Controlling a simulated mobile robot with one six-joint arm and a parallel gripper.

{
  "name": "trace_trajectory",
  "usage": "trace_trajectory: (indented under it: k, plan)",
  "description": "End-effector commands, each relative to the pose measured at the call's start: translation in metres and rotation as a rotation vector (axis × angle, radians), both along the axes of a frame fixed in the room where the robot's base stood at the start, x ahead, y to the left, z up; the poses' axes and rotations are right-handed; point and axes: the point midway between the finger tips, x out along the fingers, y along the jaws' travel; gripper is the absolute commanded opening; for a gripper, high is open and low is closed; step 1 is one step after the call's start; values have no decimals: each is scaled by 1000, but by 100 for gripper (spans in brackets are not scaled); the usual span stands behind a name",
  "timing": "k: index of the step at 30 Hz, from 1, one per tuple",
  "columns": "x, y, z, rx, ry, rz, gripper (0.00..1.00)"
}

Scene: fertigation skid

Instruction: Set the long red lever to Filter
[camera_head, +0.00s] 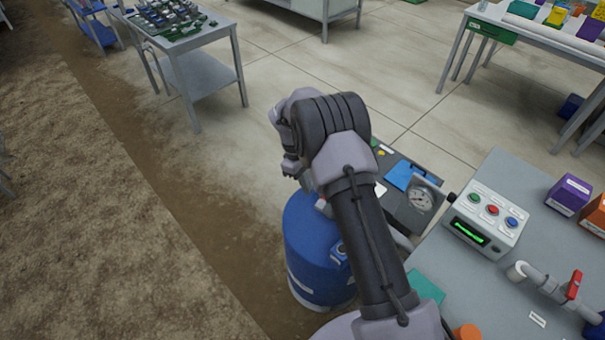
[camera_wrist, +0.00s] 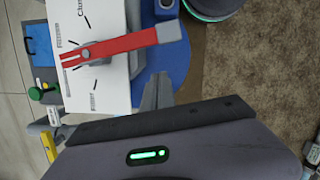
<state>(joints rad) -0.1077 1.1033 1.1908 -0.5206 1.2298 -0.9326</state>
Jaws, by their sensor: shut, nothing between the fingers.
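The long red lever (camera_wrist: 125,44) shows in the wrist view, lying across a white dial plate (camera_wrist: 112,88) with black tick marks. Its broad end points right, past the plate's edge; its narrow end is at the left. The plate's lettering is partly cut off or too small to read, so I cannot tell which mark is Filter. My gripper (camera_wrist: 159,80) is shut and empty, below the lever's broad end in the picture, with a visible gap between them. In the head view my arm hides most of the lever and plate.
A blue drum (camera_head: 308,250) stands below my arm. Open floor (camera_head: 250,95) lies beyond.

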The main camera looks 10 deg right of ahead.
Motion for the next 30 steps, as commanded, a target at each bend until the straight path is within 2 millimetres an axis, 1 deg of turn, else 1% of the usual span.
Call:
trace_trajectory:
  k: [1,3,8,23,30]
  plan:
    - [-6,-8,2,0,-3,-3,0]
    - [-14,-16,3,0,-2,-3,0]
    - [-23,-25,3,0,-2,-2,0]
    - [-26,-27,5,0,-2,12,0]
    - [-35,-33,7,1,-1,114,0]
